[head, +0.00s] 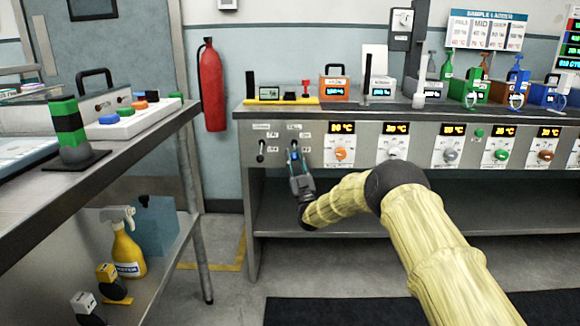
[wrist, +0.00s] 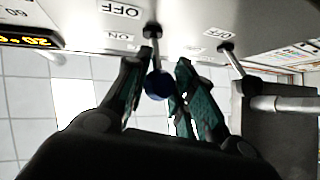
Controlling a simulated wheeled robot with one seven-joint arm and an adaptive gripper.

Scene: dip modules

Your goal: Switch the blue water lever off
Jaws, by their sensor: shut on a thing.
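The blue water lever (wrist: 158,85) has a dark blue ball on a thin stem coming out of the grey panel. My gripper (wrist: 163,65) has its teal-lined fingers on either side of the lever, shut on it. In the head view my gripper (head: 297,167) is at the panel front, and its fingers hide most of the lever. An OFF label (wrist: 120,10) and an ON label (wrist: 125,36) are on the panel beside the lever's base in the wrist view, both upside down.
A second, dark-knobbed lever (head: 261,150) is on the panel left of my gripper; it also shows in the wrist view (wrist: 228,48). Dials with displays (head: 342,142) line the panel to the right. A side bench (head: 100,150) stands at the left. Open floor lies between the benches.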

